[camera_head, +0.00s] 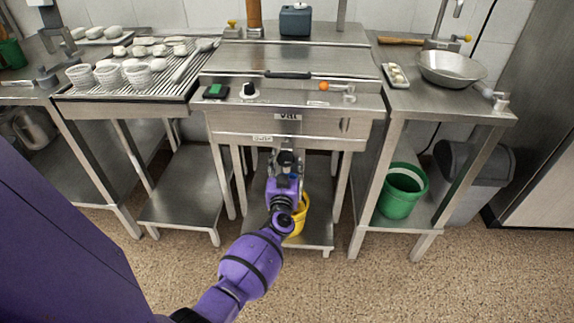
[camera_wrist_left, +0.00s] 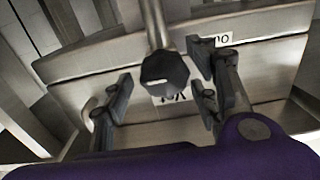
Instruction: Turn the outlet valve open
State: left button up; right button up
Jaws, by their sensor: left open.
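The steel vat (camera_head: 229,93) stands in the middle, with a "Vat" label on its front. In the left wrist view a black faceted knob (camera_wrist_left: 166,74) on a metal stem (camera_wrist_left: 153,25) sits in front of a labelled steel panel; it looks like the outlet valve's handle. My left gripper (camera_head: 287,158) is at the vat's lower front and hides the valve in the head view. In the left wrist view the open fingers (camera_wrist_left: 162,86) stand on either side of the knob, with gaps showing. My right gripper is out of view.
A yellow bucket (camera_head: 300,216) is under the vat, partly behind my arm. A drain table (camera_head: 75,94) with white perforated baskets (camera_head: 108,76) stands left. A right table (camera_head: 430,103) holds a metal bowl (camera_head: 452,68), with a green bucket (camera_head: 402,192) below. The front floor is clear.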

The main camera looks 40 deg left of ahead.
pick_arm(q)
jog(key=shift+w+a, duration=0.15)
jog(key=shift+w, duration=0.05)
jog(key=c, duration=1)
jog(key=shift+c, duration=0.4)
